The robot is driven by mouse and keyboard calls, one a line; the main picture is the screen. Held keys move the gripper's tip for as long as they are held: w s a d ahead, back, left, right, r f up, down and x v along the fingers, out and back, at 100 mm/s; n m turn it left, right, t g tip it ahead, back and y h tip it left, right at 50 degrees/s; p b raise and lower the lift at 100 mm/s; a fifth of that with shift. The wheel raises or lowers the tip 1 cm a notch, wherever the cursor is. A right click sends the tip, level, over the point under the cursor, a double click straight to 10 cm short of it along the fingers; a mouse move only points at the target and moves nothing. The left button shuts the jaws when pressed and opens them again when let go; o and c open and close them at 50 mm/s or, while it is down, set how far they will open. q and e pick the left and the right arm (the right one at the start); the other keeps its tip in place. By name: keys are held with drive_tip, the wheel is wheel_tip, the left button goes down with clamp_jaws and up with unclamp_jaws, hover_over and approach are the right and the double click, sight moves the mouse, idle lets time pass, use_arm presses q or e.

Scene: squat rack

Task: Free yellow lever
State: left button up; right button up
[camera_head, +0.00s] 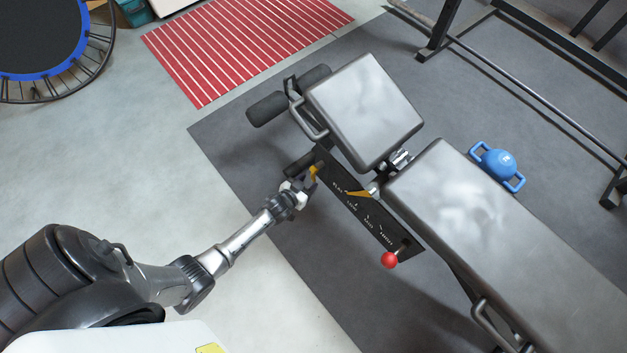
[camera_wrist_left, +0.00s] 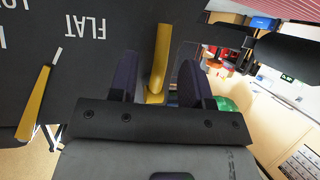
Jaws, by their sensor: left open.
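A yellow lever (camera_head: 314,172) sits at the upper left end of the black marked plate (camera_head: 372,225) on the side of the grey bench. My left gripper (camera_head: 304,180) is right at this lever. In the left wrist view, the yellow lever (camera_wrist_left: 161,60) stands in the gap between the two dark fingers of my left gripper (camera_wrist_left: 158,72). The fingers are open, and I cannot tell whether either touches it. A second yellow piece (camera_head: 358,193) lies along the plate and also shows at the left of the wrist view (camera_wrist_left: 36,100). My right gripper is not in view.
The bench has a backrest pad (camera_head: 366,108), a long pad (camera_head: 480,215) and dark foam rollers (camera_head: 268,108). A red ball knob (camera_head: 389,260) sticks out below the plate.

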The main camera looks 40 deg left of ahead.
sight(312, 179)
use_arm(q)
drive_tip(key=shift+b+x, duration=1)
drive_tip(key=shift+x, duration=1)
drive_tip(key=c, duration=0.6)
clamp_jaws()
